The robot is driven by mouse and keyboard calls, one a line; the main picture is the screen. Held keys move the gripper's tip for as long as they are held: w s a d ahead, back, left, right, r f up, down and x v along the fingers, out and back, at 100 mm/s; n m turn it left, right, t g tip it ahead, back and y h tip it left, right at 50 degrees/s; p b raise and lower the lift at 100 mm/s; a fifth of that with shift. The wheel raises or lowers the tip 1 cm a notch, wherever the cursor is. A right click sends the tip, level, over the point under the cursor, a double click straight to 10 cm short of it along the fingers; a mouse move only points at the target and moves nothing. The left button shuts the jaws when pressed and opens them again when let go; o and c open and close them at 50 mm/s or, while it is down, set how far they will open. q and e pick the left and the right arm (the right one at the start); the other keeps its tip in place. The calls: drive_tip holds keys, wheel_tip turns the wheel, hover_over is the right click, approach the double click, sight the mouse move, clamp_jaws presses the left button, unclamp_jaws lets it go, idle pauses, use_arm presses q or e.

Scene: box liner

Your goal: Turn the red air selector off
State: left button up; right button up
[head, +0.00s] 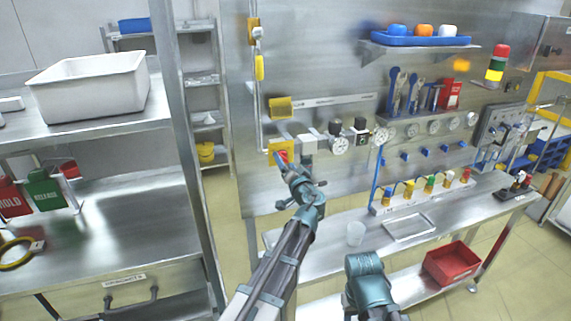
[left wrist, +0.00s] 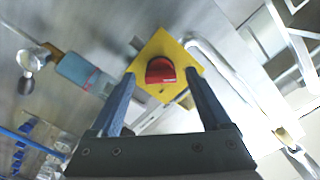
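The red air selector (left wrist: 160,71) is a small rounded red knob on a square yellow plate (left wrist: 160,92), set in the steel wall panel. In the head view the yellow plate (head: 281,144) is on the panel's left part, and the knob (head: 283,155) is partly covered by my left gripper (head: 279,162). In the left wrist view my left gripper (left wrist: 161,79) is open, with its two fingers to either side of the knob. A gap shows between each finger and the knob. I cannot see my right gripper; only part of that arm shows at the bottom.
Round gauges (head: 339,145) and black knobs (head: 361,124) are on the panel to the right. A grey-blue fitting (left wrist: 80,72) is beside the yellow plate. A shelf post (head: 177,110) stands to the left.

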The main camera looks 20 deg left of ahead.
use_arm(q)
drive_tip(key=v, duration=1.3)
drive_tip(key=shift+s+d, duration=0.25)
drive_tip(key=shift+s, duration=0.05)
drive_tip(key=s+a+f+n+g+h, duration=0.2)
drive_tip(key=s+a+f+g, duration=0.3)
drive_tip(key=f, duration=0.4)
drive_tip(key=s+a+f+n+g+h, duration=0.1)
drive_tip(key=s+a+f+g+h, duration=0.15)
drive_tip(key=s+f+g, duration=0.5)
drive_tip(key=s+d+f+m+g+h+b, duration=0.1)
drive_tip(key=s+d+f+m+h+b, duration=0.1)
drive_tip(key=s+d+f, duration=0.3)
drive_tip(key=s+d+f+m+g+h+b, duration=0.1)
drive_tip(key=s+d+f+b, duration=0.4)
drive_tip(key=d, duration=0.6)
wheel_tip(320, 180, down, 3)
drive_tip(key=shift+s+r+m+g+h, duration=0.2)
drive_tip(key=shift+s+m+g+h, duration=0.15)
drive_tip(key=shift+s+m+h, duration=0.45)
